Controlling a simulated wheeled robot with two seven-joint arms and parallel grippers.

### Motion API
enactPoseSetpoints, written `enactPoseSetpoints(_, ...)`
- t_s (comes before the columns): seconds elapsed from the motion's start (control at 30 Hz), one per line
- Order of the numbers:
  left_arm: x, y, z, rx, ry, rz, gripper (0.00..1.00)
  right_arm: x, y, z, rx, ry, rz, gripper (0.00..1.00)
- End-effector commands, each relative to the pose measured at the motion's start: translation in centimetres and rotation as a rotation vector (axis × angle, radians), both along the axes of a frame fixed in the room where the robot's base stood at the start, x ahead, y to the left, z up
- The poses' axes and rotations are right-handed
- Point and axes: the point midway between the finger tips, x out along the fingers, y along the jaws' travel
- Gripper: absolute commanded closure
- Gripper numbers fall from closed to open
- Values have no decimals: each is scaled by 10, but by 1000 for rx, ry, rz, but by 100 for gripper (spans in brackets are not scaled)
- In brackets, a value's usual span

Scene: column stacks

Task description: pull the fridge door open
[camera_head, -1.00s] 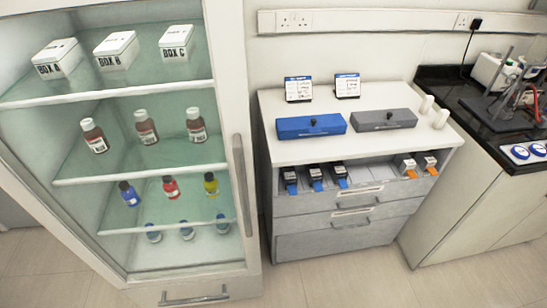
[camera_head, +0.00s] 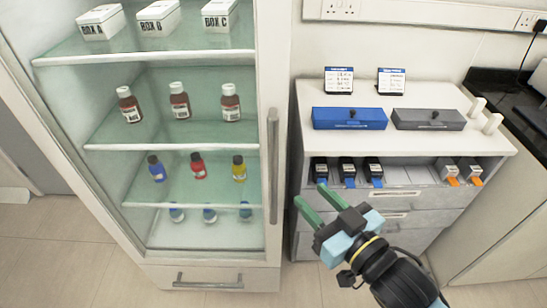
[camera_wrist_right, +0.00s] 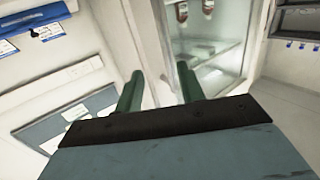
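The fridge (camera_head: 280,252) stands at the left in the head view, its glass-fronted door shut as far as I can tell. The door's long vertical handle (camera_head: 273,165) runs along its right edge. My right gripper (camera_head: 311,200) has its two green fingers apart with nothing between them. It is to the right of the handle, apart from it in the picture, in front of the drawer cabinet. In the right wrist view the open fingers (camera_wrist_right: 160,92) point toward the fridge's glass front (camera_wrist_right: 212,65). My left gripper is not in view.
A drawer cabinet (camera_head: 350,222) stands right of the fridge, with a blue box (camera_head: 349,118) and a grey box (camera_head: 428,119) on top. A lower fridge drawer has a horizontal handle (camera_head: 208,281). Floor (camera_head: 60,260) is clear in front.

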Motion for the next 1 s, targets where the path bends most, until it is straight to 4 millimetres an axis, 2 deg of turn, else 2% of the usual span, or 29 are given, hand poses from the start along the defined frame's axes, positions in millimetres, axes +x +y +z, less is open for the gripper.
enactPoseSetpoints(0.1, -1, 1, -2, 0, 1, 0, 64, -7, 5, 18, 22, -30, 20, 61)
enactPoseSetpoints(0.27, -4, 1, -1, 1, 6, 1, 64, 3, 13, 22, 27, -36, 23, 61)
enactPoseSetpoints(0.7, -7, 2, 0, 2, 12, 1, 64, 75, 61, 21, 26, -36, 22, 61)
enactPoseSetpoints(0.83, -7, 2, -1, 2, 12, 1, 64, 90, 71, 21, 25, -35, 22, 61)
enactPoseSetpoints(1.0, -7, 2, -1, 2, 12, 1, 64, 101, 78, 20, 25, -32, 22, 61)
